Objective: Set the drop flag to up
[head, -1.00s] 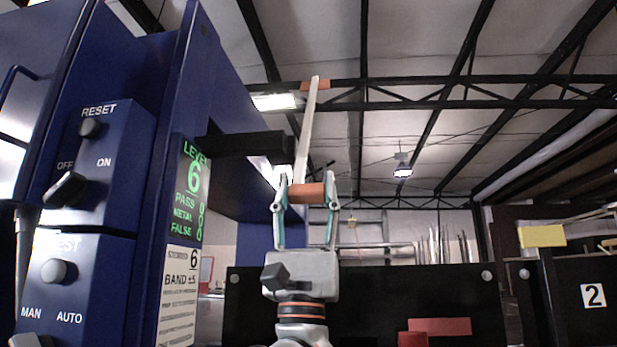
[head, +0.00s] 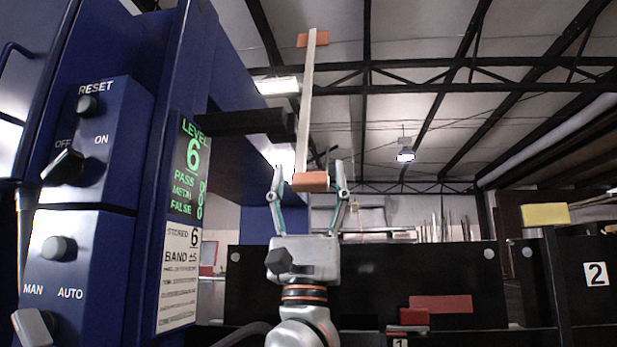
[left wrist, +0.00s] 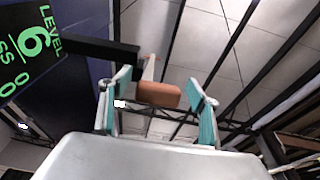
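The drop flag is a pale flat arm (head: 306,100) that stands nearly upright, leaning slightly right at the top. It has an orange tab at its upper end (head: 312,39) and an orange grip block (head: 310,181) at its lower end. A black bracket (head: 240,122) reaches from the blue cabinet to beside it. My left gripper (head: 308,172) points up with its fingers spread on both sides of the orange block. In the left wrist view the block (left wrist: 158,94) sits between the teal finger pads with gaps on both sides. My right gripper is not in view.
The blue detector cabinet (head: 105,230) with knobs and a green display (head: 188,165) stands close on the left. A black panel (head: 455,270) with red parts spans behind my left gripper. A post with a yellow top (head: 545,214) stands right. The space above is open.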

